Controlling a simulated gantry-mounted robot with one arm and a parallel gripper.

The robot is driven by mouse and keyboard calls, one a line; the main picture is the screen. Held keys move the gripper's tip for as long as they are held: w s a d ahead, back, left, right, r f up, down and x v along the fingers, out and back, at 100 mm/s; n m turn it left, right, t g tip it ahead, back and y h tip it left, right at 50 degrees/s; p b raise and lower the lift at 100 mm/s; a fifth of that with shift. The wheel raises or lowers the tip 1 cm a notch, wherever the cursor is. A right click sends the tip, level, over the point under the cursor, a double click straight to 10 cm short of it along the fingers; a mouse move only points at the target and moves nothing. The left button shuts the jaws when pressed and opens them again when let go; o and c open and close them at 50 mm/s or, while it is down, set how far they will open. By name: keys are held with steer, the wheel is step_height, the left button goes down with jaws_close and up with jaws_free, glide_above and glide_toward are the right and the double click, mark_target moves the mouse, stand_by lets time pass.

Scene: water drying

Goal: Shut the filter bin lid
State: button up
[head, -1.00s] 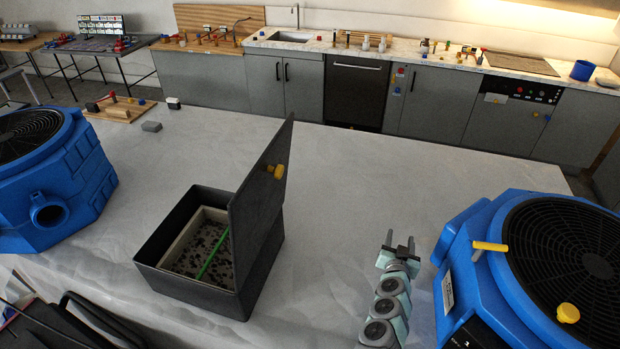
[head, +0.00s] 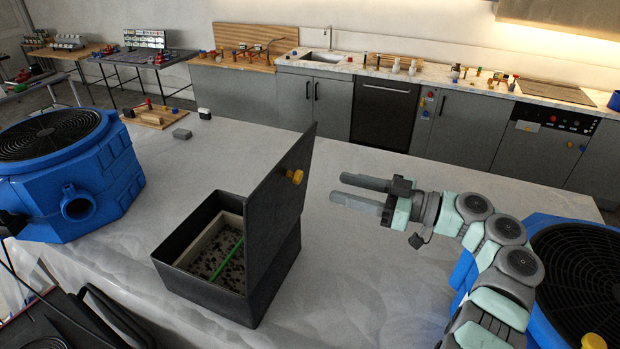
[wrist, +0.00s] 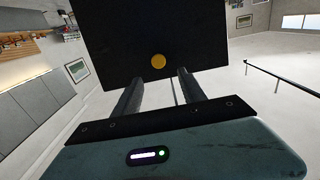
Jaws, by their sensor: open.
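The filter bin (head: 213,291) is a dark open box on the white table, with a pale-framed filter and a green stick inside. Its lid (head: 277,205) stands up, tilted slightly outward on the bin's right side, with a yellow knob (head: 295,177) on its outer face. My gripper (head: 357,191) is to the right of the lid, pointing left at it, open and empty. In the wrist view the lid (wrist: 115,45) fills the top, and its knob (wrist: 158,61) appears just beyond and between the two fingers (wrist: 158,90). I see a gap between fingers and lid.
A blue fan unit (head: 75,170) stands at the left of the table, and another (head: 570,270) is partly behind my arm at right. A small grey block (head: 182,133) and wooden board (head: 150,117) lie at the back. The table's middle is clear.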

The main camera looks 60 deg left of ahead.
mark_target(301, 176)
steer(key=p+x, duration=0.2)
steer(key=x, duration=0.8)
steer(key=shift+w, duration=0.1)
jaws_close()
stand_by(1.1)
